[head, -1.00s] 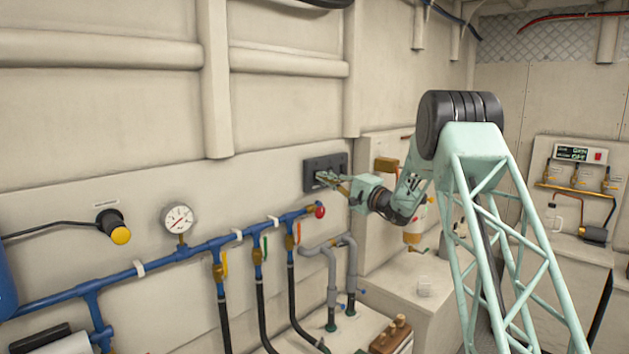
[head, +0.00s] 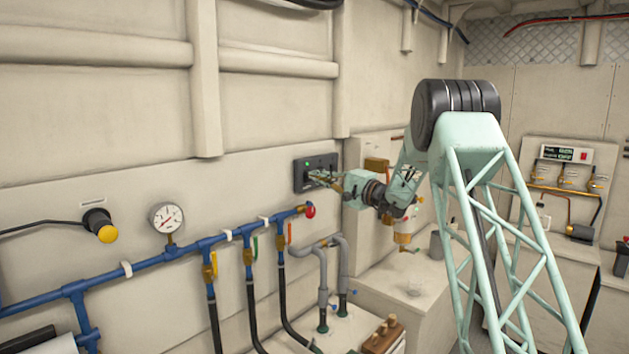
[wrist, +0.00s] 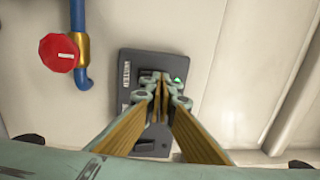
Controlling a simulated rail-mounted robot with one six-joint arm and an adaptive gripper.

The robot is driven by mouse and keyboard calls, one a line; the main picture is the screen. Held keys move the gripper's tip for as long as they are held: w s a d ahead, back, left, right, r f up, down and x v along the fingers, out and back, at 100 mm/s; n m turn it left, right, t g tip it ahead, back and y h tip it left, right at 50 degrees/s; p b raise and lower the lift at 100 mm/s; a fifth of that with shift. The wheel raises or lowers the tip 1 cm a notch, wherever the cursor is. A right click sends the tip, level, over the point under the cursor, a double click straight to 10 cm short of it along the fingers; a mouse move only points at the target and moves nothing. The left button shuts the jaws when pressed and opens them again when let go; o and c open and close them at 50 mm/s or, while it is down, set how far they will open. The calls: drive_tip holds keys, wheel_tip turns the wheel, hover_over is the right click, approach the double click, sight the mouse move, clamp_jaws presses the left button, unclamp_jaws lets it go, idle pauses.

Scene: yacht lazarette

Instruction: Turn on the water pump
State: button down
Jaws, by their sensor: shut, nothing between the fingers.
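A dark switch panel (head: 330,162) is mounted on the wall left of my arm. A small green light (head: 307,163) glows on it, and it also shows in the wrist view (wrist: 178,79). My gripper (head: 314,176) is shut and empty, with its fingertips at the panel's face. In the wrist view, the two wooden-coloured fingers of my gripper (wrist: 161,77) meet over the middle of the panel (wrist: 130,68). They hide part of its face, and I cannot tell whether they touch it. A rocker-like part (wrist: 146,146) shows near the panel's lower end.
A blue pipe (head: 190,253) with a round gauge (head: 166,217), several valves and a red end knob (head: 310,210) runs along the wall left of the panel. Grey pipes (head: 342,265) rise below it. A counter (head: 400,285) is at the right.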

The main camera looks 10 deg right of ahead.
drive_tip(key=s+d+r+b, duration=0.2)
drive_tip(key=s+d, duration=0.4)
drive_tip(key=s, duration=0.4)
drive_tip(key=shift+d+r+b, duration=0.25)
drive_tip(key=shift+b, duration=0.05)
drive_tip(key=shift+s, duration=0.1)
idle(0.3)
